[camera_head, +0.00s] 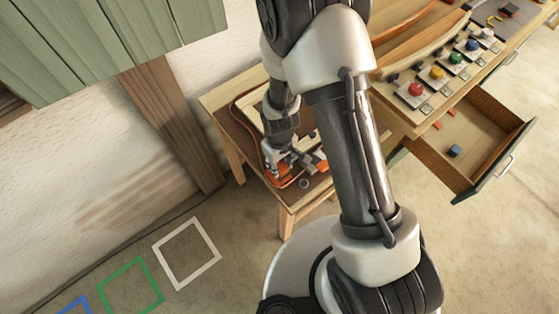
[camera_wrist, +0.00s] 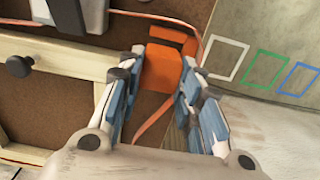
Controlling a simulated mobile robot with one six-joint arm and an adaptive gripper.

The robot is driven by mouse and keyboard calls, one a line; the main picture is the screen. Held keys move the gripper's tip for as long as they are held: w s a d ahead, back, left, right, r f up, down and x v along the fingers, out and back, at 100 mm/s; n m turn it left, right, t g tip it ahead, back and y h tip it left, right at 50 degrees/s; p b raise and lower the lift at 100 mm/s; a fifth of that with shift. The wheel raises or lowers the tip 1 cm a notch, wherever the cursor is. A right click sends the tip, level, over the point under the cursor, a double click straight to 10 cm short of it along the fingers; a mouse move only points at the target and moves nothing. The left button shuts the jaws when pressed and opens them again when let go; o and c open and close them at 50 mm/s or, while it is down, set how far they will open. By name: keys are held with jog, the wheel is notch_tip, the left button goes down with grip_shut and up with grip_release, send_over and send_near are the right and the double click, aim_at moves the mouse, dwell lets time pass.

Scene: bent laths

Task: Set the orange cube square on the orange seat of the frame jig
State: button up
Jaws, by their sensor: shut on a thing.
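My gripper (camera_wrist: 160,70) is shut on the orange cube (camera_wrist: 162,68), which shows between its blue-padded fingertips in the wrist view. An orange piece (camera_wrist: 170,34) lies just beyond the cube, perhaps part of the orange seat; the cube hides some of it. I cannot tell whether the cube touches it. The pale wooden frame of the jig (camera_wrist: 65,58), with a black knob (camera_wrist: 20,66), lies to the left on a brown board. In the head view my gripper (camera_head: 282,166) is low over the small table, among orange parts that are hard to tell apart.
The small wooden table (camera_head: 287,219) stands by the wall. At right a bench holds several coloured buttons (camera_head: 416,90) above an open drawer (camera_head: 485,175) with a blue cube (camera_head: 454,150). White (camera_head: 168,247), green (camera_head: 113,272) and blue outlines mark the floor. An orange cord (camera_wrist: 155,119) runs below the fingers.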

jog(key=shift+w+f, duration=0.1)
jog(key=shift+f, duration=0.45)
jog(key=shift+f+b, duration=0.55)
jog(key=shift+b, duration=0.15)
jog(key=o, duration=1.1)
jog(key=shift+r, duration=0.1)
notch_tip(320, 180, up, 12)
jog(key=shift+f, duration=0.1)
